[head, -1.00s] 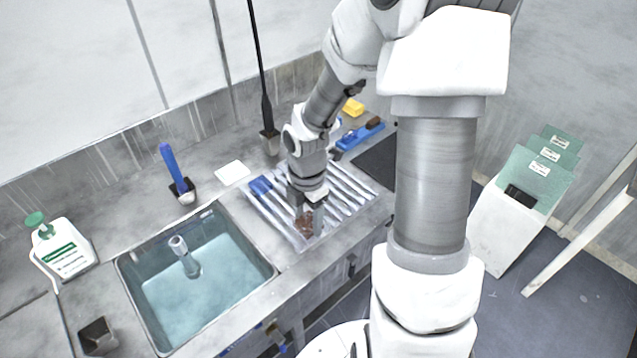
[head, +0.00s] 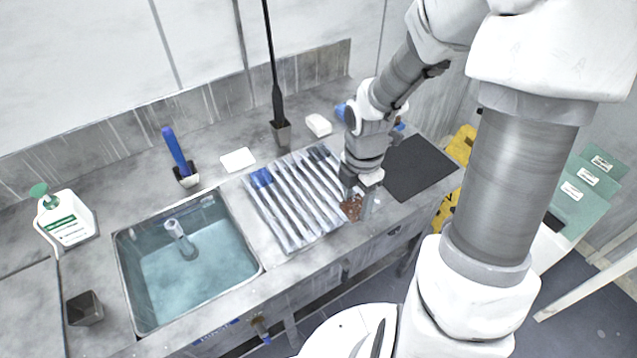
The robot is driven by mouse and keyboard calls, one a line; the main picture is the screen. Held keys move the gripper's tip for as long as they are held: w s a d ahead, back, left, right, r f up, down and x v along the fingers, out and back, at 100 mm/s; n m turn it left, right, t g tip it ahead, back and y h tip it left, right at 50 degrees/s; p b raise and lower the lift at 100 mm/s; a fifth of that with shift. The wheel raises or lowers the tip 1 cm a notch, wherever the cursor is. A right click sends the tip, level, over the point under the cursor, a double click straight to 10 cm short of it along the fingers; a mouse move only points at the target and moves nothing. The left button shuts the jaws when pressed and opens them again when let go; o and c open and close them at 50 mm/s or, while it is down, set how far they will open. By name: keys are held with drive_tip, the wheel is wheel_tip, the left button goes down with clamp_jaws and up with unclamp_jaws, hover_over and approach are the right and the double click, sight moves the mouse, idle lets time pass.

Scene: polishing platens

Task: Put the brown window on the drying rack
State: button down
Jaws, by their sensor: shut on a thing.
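A brown window (head: 351,208) is in the jaws of my gripper (head: 360,196) in the head view. My gripper is shut on it and points down near the counter's front edge, just right of the ribbed drying rack (head: 297,228). The rack has several pale parallel bars. A blue piece (head: 261,178) and a dark piece (head: 318,153) sit at its far end. The jaws hide part of the window, and I cannot tell whether it touches the counter.
A sink (head: 190,260) with water lies left of the rack. A dark mat (head: 418,167) lies to the right. A white pad (head: 238,160), a blue-handled brush (head: 176,152), a white block (head: 318,125) and a soap bottle (head: 66,218) stand around. Yellow objects (head: 452,158) show beyond the mat.

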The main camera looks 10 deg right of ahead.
drive_tip(key=shift+d, duration=0.35)
hover_over(322, 207)
wheel_tip(322, 207, down, 7)
drive_tip(key=shift+r+b, duration=0.15)
drive_tip(key=shift+b, duration=0.3)
drive_tip(key=shift+f, duration=2.05)
drive_tip(key=shift+f, duration=0.2)
drive_tip(key=shift+c, duration=0.7)
unclamp_jaws()
drive_tip(key=shift+r, duration=0.15)
